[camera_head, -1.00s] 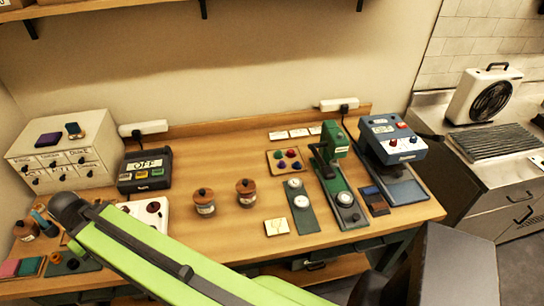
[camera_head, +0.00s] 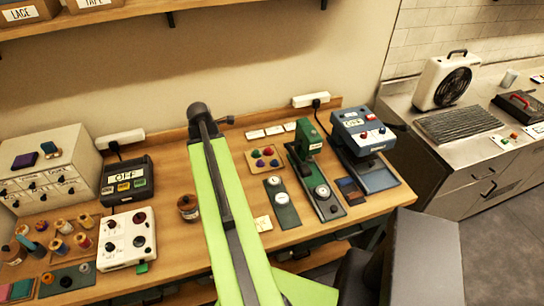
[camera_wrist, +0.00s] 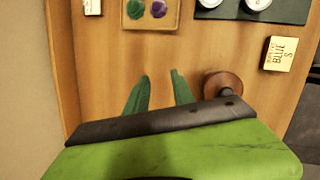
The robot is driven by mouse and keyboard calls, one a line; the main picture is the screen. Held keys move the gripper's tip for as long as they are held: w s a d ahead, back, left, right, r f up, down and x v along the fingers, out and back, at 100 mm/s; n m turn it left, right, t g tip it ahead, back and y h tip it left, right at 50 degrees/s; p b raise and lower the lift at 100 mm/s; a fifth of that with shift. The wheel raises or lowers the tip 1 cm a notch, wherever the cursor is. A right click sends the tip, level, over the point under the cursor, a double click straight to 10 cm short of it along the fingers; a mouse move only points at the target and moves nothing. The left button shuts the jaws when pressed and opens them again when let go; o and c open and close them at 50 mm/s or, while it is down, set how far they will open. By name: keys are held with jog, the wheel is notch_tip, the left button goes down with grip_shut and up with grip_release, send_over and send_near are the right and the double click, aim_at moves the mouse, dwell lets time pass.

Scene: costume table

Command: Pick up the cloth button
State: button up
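Several round coloured button-like pieces, red, green, purple and blue, sit on a small square wooden tray (camera_head: 252,168) on the table. I cannot tell which is the cloth button. In the wrist view, a green piece (camera_wrist: 135,9) and a purple piece (camera_wrist: 158,9) show on the tray at the top edge, the rest cut off. My gripper (camera_wrist: 160,75) is open and empty, its two green fingers apart, pointing toward the tray but short of it. In the head view my arm reaches over the table, left of the tray; the fingers are not clear there.
A wooden-lidded jar (camera_wrist: 222,85) stands right of my fingers in the wrist view. A card reading BLUE (camera_wrist: 284,53) and a dark mat with white discs (camera_head: 282,203) lie near the tray. A green press (camera_head: 308,143) and a blue machine (camera_head: 362,130) stand to its right.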

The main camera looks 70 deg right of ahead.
jog(key=s+d+r+n+g, duration=0.1)
jog(key=s+d+r+n, duration=0.15)
jog(key=s+d, duration=0.85)
jog(key=b, duration=1.1)
send_over(274, 160)
jog(key=a, duration=0.3)
jog(key=shift+n+h, duration=0.25)
jog(key=shift+h, duration=0.15)
jog(key=f, duration=1.1)
jog(key=shift+w+d+f, duration=0.15)
jog(key=shift+w+f, duration=0.25)
jog(key=b+x, duration=0.4)
jog(key=x, duration=0.1)
jog(key=shift+s+d+f+b, duration=0.1)
jog(key=shift+d+f+b, duration=0.05)
jog(key=shift+b, duration=0.15)
grip_shut()
